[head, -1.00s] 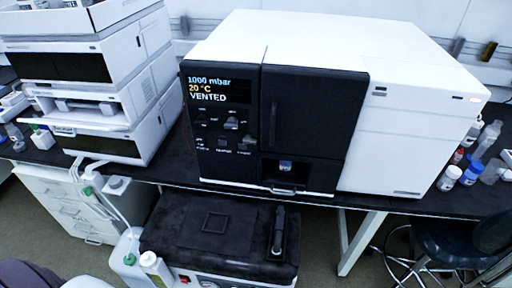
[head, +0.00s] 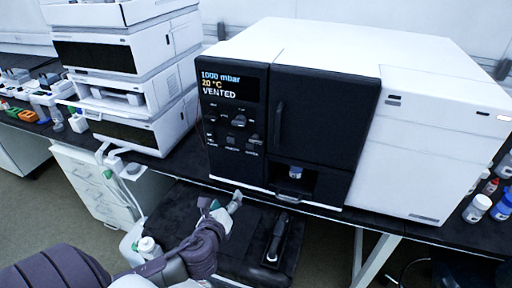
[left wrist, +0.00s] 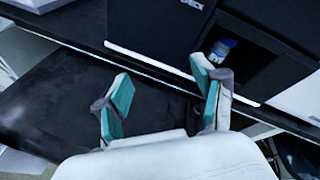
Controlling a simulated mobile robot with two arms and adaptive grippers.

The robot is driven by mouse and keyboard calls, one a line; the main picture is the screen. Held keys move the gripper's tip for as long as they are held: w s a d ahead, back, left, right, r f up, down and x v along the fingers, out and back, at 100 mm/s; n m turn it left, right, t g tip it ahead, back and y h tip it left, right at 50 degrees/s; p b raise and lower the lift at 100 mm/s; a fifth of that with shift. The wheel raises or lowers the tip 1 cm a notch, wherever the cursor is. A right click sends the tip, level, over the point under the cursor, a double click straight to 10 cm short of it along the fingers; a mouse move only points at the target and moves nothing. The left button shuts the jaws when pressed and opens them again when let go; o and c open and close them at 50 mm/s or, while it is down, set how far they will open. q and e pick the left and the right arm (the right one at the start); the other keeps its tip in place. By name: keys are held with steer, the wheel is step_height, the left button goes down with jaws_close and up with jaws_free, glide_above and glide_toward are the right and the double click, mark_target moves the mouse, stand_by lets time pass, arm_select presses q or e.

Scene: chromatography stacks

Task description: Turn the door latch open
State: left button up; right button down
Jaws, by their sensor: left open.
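The black door (head: 328,120) on the front of the white instrument (head: 400,60) looks closed. A slim upright black bar, which looks like its latch or handle (head: 279,122), runs along the door's left edge. My left gripper (head: 228,203) is low in front of the instrument, below its front edge and well below the latch. In the left wrist view its two teal-padded fingers (left wrist: 160,76) are spread, with nothing between them. The latch cannot be made out in the left wrist view. My right gripper is out of view.
A small vial with a blue part stands in the recess (head: 296,172) under the door; it shows in the left wrist view (left wrist: 222,48). A black-topped unit (head: 255,268) sits below the bench. Stacked white modules (head: 135,90) stand left; bottles (head: 478,208) stand right.

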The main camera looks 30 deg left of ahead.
mark_target(255, 142)
arm_select(q)
step_height(255, 142, up, 10)
steer(key=w+d+m+t+h, duration=0.1)
steer(key=w+d+m+t, duration=0.25)
steer(key=m, duration=0.55)
steer(key=shift+n, duration=0.3)
steer(key=x, duration=0.3)
steer(key=p+x, duration=0.1)
steer(key=x, duration=0.3)
steer(key=a+p+x, duration=0.1)
steer(key=x, duration=0.3)
steer(key=shift+a+r, duration=0.1)
steer(key=shift+r, duration=0.15)
steer(key=shift+w+a+f+t, duration=0.15)
steer(key=shift+w+t, duration=0.1)
steer(key=shift+w, duration=0.45)
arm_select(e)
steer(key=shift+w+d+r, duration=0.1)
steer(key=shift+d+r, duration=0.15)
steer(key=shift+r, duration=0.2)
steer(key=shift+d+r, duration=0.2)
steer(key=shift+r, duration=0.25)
arm_select(q)
steer(key=shift+c, duration=0.4)
steer(key=c, duration=1.1)
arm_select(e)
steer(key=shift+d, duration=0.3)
